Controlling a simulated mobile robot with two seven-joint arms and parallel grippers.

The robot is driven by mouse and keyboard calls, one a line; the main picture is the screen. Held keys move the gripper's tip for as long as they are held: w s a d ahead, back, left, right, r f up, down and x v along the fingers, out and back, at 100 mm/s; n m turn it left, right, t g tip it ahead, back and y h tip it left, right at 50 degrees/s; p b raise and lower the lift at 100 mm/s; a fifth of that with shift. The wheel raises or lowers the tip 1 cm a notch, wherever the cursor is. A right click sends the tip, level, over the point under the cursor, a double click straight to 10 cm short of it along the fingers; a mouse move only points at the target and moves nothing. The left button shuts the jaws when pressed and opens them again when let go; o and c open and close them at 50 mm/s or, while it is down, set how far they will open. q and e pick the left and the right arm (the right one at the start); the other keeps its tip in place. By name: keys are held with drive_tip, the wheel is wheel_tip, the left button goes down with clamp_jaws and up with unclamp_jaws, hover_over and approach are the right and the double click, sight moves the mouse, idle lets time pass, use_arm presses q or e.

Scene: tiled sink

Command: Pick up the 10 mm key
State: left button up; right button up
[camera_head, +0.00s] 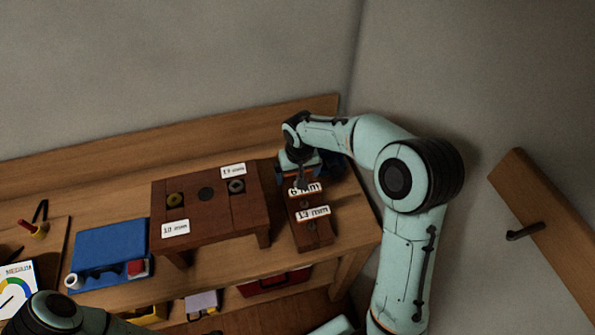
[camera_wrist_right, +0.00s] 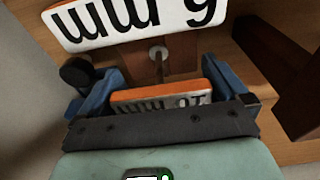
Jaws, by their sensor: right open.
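My right gripper (camera_head: 303,174) is over the back end of a narrow dark wooden block (camera_head: 318,236). In the right wrist view its blue fingers (camera_wrist_right: 158,88) stand open and apart. A white label with an orange edge, reading 10 mm upside down (camera_wrist_right: 165,99), is between them, close to the palm. Whether the fingers touch it cannot be told; the rest of that key is hidden. In front of it is the 6 mm label (camera_head: 306,188), also large in the wrist view (camera_wrist_right: 135,22). Part of my left arm shows at bottom left; its gripper does not.
A 13 mm label (camera_head: 313,212) stands on the same block. A brown wooden stand (camera_head: 208,216) with round sockets and two labels is to its left. A blue holder (camera_head: 110,247) lies farther left. A wall closes the back.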

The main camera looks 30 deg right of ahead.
drive_tip(key=shift+f, duration=0.2)
drive_tip(key=c, duration=0.7)
drive_tip(key=shift+r, duration=0.1)
